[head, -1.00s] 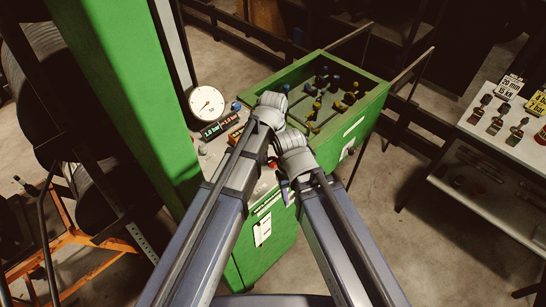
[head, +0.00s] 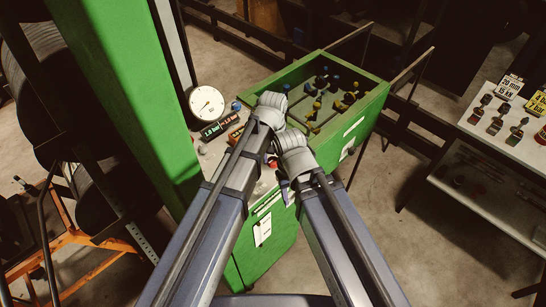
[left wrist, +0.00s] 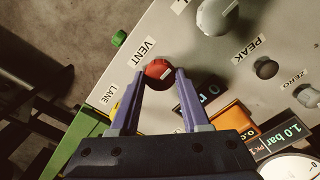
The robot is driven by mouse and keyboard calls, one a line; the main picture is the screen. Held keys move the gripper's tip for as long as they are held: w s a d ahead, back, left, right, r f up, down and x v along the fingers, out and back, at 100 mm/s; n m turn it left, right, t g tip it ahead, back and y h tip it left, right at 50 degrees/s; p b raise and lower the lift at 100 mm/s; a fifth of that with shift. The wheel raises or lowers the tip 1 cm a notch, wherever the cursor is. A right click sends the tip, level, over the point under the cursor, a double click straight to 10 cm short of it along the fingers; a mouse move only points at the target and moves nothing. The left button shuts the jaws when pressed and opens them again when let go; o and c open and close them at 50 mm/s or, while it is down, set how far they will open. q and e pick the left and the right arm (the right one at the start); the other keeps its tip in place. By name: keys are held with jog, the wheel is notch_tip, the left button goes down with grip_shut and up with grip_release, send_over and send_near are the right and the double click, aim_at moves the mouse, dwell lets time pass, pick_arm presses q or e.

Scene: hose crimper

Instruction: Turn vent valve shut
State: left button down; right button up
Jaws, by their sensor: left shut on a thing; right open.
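The vent valve is a round red knob (left wrist: 158,70) beside the VENT label (left wrist: 143,51) on a light grey panel, in the left wrist view. A short pale mark shows on the knob's lower right. My left gripper (left wrist: 161,76) has its two purple fingers on either side of the knob and is shut on it. In the head view the left wrist (head: 270,108) hides its fingers and most of the panel. My right gripper (head: 284,189) is lower, just below and right of the left wrist, over the green cabinet's front. It is open and seems empty; its fingers are partly hidden.
A pressure gauge (head: 207,103) and a display (head: 213,130) reading 1.0 bar stand left of my wrists. The PEAK button (left wrist: 264,68) and a large grey knob (left wrist: 215,15) sit near the vent knob. A green tray (head: 352,120) with fittings lies behind. My two wrists almost touch.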

aim_at(273, 160)
pick_arm(q)
jog(key=shift+c, duration=1.9)
grip_release()
jog(key=shift+r, duration=0.1)
notch_tip(273, 160, up, 8)
jog(key=p, duration=0.8)
jog(key=shift+f, duration=0.2)
jog(key=shift+s+a, duration=0.1)
jog(key=shift+s, duration=0.2)
jog(key=s+a+m+y, duration=0.1)
jog(key=s+a+m, duration=0.3)
jog(key=s, duration=0.9)
jog(key=shift+s+a+r, duration=0.25)
jog(key=shift+a, duration=0.65)
